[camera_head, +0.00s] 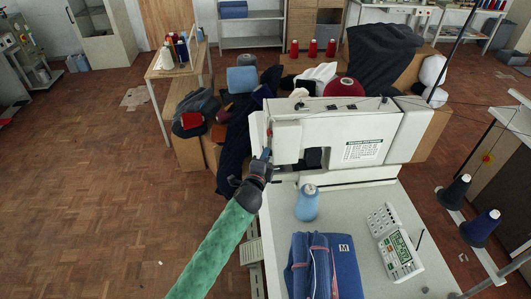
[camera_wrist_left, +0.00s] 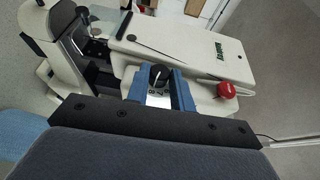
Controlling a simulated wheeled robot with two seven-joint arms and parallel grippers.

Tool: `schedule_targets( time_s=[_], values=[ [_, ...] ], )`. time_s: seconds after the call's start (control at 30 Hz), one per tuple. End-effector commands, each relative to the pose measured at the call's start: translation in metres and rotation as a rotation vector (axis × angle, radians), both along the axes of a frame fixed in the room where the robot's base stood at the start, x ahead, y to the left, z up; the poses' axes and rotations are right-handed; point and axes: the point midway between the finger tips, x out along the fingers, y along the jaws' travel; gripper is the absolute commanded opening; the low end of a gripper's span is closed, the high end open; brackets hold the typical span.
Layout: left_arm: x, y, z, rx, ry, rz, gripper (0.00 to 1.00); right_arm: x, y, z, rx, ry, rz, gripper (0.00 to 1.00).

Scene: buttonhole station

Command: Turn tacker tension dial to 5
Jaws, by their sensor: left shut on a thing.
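The tacker, a white sewing machine (camera_head: 310,135), stands on the pale work table (camera_head: 272,220). Its tension dial (camera_wrist_left: 158,76), a dark round knob, shows in the left wrist view between the blue fingers of my left gripper (camera_wrist_left: 160,90). The fingers are shut on the dial. In the head view my left gripper (camera_head: 264,158) reaches the left end of the machine, and its hand hides the dial there. The number the dial points to is too small to read. My right gripper is in neither view.
A red knob (camera_wrist_left: 227,90) sits on the machine close to the dial. A blue thread cone (camera_head: 307,203), folded blue garments (camera_head: 325,268) and a control box (camera_head: 402,254) are on the table. Dark clothes (camera_head: 235,140) are piled left of the machine.

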Motion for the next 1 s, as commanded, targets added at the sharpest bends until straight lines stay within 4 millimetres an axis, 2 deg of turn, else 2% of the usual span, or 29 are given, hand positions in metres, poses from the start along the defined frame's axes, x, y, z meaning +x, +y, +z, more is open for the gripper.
schedule_targets(
  time_s=[0.03,0.2,0.63,0.67,0.73,0.77,1.0],
  values=[
    [0.0001,0.0004,0.0063,-0.002,0.022,0.0,0.0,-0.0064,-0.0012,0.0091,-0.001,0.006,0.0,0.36],
    [0.0006,0.0003,0.0052,-0.019,0.099,-0.001,0.0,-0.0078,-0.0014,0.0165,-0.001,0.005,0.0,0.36],
    [-0.0003,0.0004,0.0021,-0.024,0.129,0.0,0.0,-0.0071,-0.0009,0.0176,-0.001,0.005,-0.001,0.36],
    [-0.0003,0.0004,0.002,-0.024,0.129,0.0,0.29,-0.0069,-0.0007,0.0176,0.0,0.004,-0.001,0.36],
    [-0.0003,0.0004,0.0021,-0.024,0.129,0.0,0.43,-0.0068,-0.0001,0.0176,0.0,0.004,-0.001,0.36],
    [-0.0002,0.0003,0.0022,-0.024,0.129,0.0,0.45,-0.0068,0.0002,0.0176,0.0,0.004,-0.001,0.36],
    [-0.0004,0.0003,0.0024,-0.024,0.128,0.0,0.45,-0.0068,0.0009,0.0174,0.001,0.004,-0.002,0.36]
  ],
)
